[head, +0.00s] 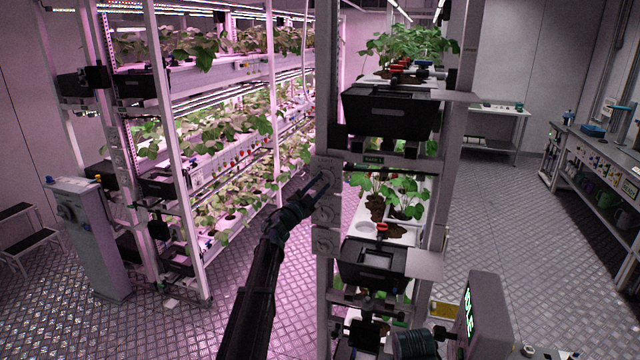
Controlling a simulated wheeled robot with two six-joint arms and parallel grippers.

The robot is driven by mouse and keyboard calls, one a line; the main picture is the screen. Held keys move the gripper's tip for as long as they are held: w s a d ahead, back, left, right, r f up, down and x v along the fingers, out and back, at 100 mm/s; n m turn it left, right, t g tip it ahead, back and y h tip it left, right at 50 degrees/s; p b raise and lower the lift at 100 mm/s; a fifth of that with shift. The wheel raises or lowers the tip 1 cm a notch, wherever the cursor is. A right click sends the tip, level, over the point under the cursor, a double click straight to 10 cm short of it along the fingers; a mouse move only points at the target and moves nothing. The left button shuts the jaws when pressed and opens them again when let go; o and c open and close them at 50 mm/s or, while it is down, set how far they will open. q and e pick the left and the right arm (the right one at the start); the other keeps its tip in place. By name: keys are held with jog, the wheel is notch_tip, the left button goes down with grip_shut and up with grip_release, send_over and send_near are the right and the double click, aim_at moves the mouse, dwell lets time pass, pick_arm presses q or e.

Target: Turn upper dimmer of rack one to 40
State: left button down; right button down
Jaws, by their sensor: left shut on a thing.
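Rack one stands at the centre, with a small "RACK 1" sign (373,160) on its crossbar. Grey dimmer plates sit one above another on its front left post. The upper dimmer (324,165) is the top one; a lower plate (325,241) sits further down the post. My left gripper (321,186) reaches up from below and is shut at the upper dimmer, on its knob. The fingers cover most of the knob, and its setting is too small to read. My right gripper is not in view.
A lit planted rack (190,75) stands at the left, with a grey control pedestal (88,235) before it. Black bins (388,112) hang on rack one. A box with a lit display (487,315) stands at the lower right. The aisle floor further right is clear.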

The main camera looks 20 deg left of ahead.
pick_arm(q)
jog(key=shift+m+g+h, duration=0.3)
jog(key=shift+m, duration=0.5)
jog(key=c, duration=0.5)
grip_release()
jog(key=shift+s, duration=0.1)
jog(key=b+v, duration=0.2)
jog(key=v, duration=1.1)
jog(key=shift+s+a+b, duration=0.1)
jog(key=shift+s+b, duration=0.2)
